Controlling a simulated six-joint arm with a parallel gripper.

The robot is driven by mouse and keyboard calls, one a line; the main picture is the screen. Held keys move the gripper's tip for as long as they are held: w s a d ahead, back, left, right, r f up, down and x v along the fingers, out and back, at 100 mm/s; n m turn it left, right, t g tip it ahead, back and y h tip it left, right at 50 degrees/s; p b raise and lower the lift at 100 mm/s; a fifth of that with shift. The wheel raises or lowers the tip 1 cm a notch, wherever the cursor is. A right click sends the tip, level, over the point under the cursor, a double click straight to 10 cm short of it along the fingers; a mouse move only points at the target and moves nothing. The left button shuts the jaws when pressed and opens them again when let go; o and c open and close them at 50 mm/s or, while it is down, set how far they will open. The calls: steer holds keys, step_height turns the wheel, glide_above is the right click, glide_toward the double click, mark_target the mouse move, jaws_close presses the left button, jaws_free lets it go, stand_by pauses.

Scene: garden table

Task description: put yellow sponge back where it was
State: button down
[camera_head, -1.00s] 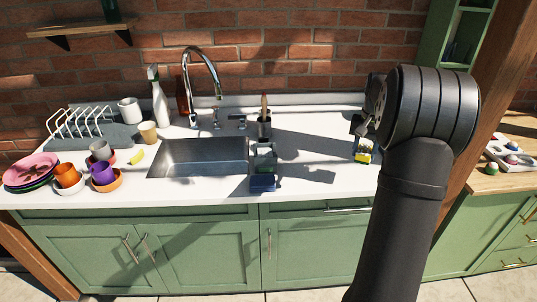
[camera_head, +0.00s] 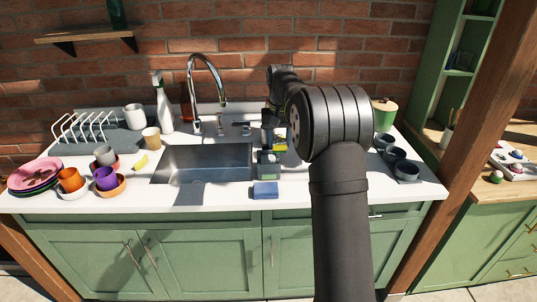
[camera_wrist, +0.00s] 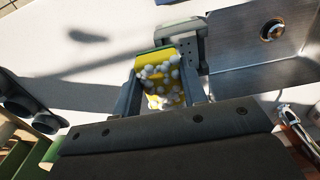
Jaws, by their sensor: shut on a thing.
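The yellow sponge (camera_head: 280,147) is held by my gripper (camera_head: 276,135) to the right of the sink, near the grey-green sink caddy (camera_head: 268,158). In the wrist view the sponge (camera_wrist: 158,62) sits between both fingers of my gripper (camera_wrist: 165,80). It has a green edge and white foam-like blobs on its yellow face. The caddy (camera_wrist: 190,45) shows just beyond the sponge in that view. My arm partly hides the sponge in the head view. I cannot tell whether the sponge touches the caddy.
A blue sponge (camera_head: 265,190) lies in front of the caddy. The steel sink (camera_head: 205,162) and tap (camera_head: 207,85) are to the left. Several dark cups (camera_head: 396,158) and a green pot (camera_head: 384,113) stand at right. Stacked dishes (camera_head: 35,173) fill the left end.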

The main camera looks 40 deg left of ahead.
mark_target(268, 163)
steer(key=a+f, duration=0.1)
steer(key=s+a+f, duration=0.1)
steer(key=a, duration=0.1)
steer(key=shift+s+a+f, duration=0.15)
steer(key=shift+a+f, duration=0.1)
steer(key=shift+f, duration=1.9)
steer(key=shift+f, duration=0.2)
steer(key=c, duration=0.9)
jaws_free()
steer(key=shift+o, duration=0.2)
steer(key=shift+r, duration=0.1)
step_height(268, 163, up, 12)
